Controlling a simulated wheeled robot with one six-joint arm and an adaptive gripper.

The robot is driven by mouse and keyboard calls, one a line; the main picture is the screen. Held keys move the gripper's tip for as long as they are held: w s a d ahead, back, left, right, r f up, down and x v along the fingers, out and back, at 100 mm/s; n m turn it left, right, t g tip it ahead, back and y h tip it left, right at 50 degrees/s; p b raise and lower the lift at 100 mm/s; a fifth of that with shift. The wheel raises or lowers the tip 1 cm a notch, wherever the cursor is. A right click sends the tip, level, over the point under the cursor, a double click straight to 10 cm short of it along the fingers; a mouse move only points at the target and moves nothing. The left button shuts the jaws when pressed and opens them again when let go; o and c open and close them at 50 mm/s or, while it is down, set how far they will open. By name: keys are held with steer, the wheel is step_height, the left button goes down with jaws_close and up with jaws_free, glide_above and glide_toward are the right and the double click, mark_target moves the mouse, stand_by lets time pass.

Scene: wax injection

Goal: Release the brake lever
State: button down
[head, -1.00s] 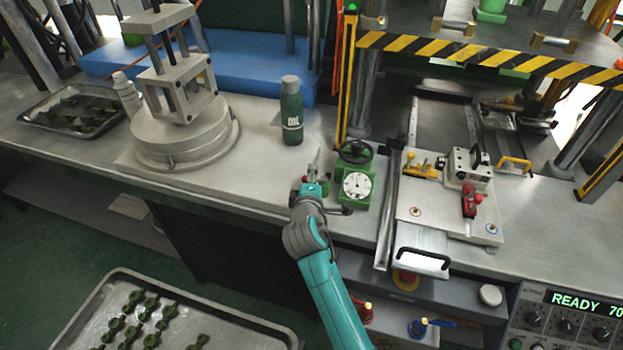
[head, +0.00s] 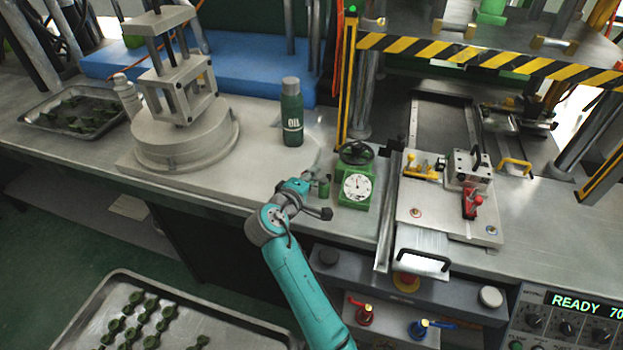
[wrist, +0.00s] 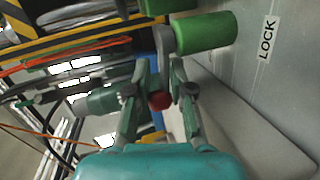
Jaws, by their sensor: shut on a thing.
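The brake lever (wrist: 165,70) shows in the wrist view as a grey arm with a red ball knob (wrist: 159,101). It joins a green cylinder (wrist: 205,32), which also shows in the head view (head: 323,187) beside the dial gauge. My gripper (wrist: 160,80) is shut on the lever, with one finger on each side near the red knob. In the head view my gripper (head: 310,183) is at the bench's front edge, left of the gauge, and hides most of the lever. A "LOCK" label (wrist: 267,38) lies on the grey surface right of the lever in the wrist view.
A green dial gauge with a black handwheel (head: 356,188) stands close on the right. A green bottle (head: 292,112) stands behind. A round grey fixture (head: 184,140) is to the left. A sliding mould plate (head: 450,215) is further right. Bare bench lies left of my gripper.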

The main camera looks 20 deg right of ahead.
steer(key=shift+w+m+g+h, duration=0.1)
steer(key=shift+m+g+h, duration=0.2)
steer(key=shift+m+g, duration=0.1)
steer(key=c, duration=1)
jaws_free()
steer(key=v, duration=1.2)
